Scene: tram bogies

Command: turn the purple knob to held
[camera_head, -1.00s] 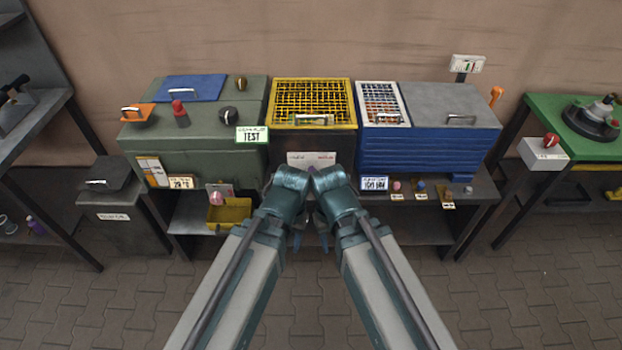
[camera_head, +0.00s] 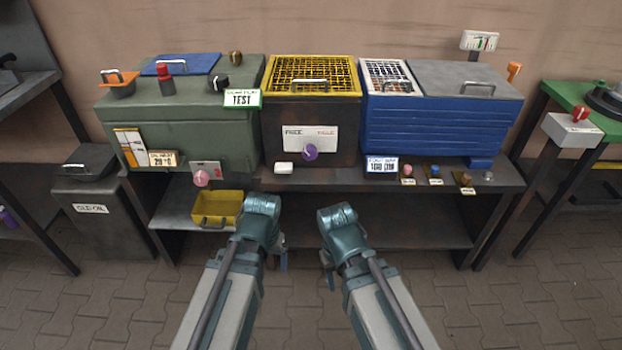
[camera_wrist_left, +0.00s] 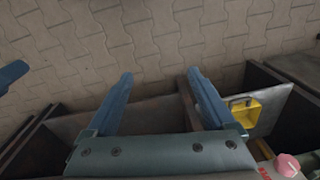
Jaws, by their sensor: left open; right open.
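The purple knob (camera_head: 310,152) is on the front of a dark box, under a white plate (camera_head: 310,137) with a dark word at left, seemingly FREE, and a blurred red word at right. The knob's exact pointing direction is too small to tell. My left gripper (camera_head: 280,259) is below and left of the knob, apart from it. In the left wrist view its two blue fingers (camera_wrist_left: 160,74) are spread with nothing between them. My right gripper (camera_head: 327,265) is below and slightly right of the knob, open and touching nothing visible; its fingers are mostly hidden.
The dark box has a yellow grid lid (camera_head: 311,62). A green cabinet (camera_head: 185,115) with a pink knob (camera_head: 201,178) stands left, a blue chest (camera_head: 430,125) right. A yellow bin (camera_head: 196,210) sits on the lower shelf.

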